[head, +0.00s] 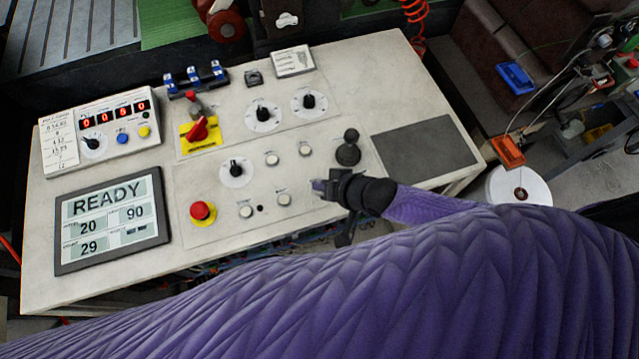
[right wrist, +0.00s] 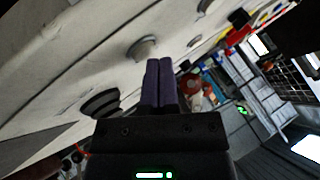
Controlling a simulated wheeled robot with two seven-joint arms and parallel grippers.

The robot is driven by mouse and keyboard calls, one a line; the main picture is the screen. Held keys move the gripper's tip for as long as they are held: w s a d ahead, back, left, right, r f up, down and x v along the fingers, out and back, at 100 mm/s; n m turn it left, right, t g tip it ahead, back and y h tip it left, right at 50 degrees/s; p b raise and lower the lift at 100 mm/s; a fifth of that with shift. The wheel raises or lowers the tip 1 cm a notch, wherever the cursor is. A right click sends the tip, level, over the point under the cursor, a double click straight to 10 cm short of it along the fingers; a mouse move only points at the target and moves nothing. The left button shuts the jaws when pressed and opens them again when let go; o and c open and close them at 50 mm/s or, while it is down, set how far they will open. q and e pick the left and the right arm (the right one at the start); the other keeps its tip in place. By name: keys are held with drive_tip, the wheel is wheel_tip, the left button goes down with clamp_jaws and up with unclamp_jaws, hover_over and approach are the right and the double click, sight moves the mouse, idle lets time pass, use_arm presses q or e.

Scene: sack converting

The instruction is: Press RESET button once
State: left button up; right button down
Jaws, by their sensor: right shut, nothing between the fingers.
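The control panel (head: 320,120) has several small white push buttons. Two sit in an upper pair, a left one (head: 272,158) and a right one (head: 305,149); two sit in a lower pair, a left one (head: 246,211) and a right one (head: 284,199). Their labels are too small to read, so I cannot tell which is RESET. My right gripper (head: 318,186) is shut and empty, just right of the lower right button and apart from it. In the right wrist view its closed fingers (right wrist: 158,82) point toward a round button (right wrist: 142,48). My left gripper is not in view.
A black joystick (head: 348,149) stands close behind my right gripper. A red mushroom button (head: 202,212) and a READY display (head: 111,219) lie to the left. Dials and a red rotary switch (head: 199,129) are farther back. A grey pad (head: 426,149) is clear at right.

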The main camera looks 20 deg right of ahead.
drive_tip(key=shift+r, duration=0.5)
wheel_tip(320, 180, up, 5)
drive_tip(key=p, duration=0.5)
drive_tip(key=shift+r+p, duration=0.1)
drive_tip(key=shift+p, duration=0.2)
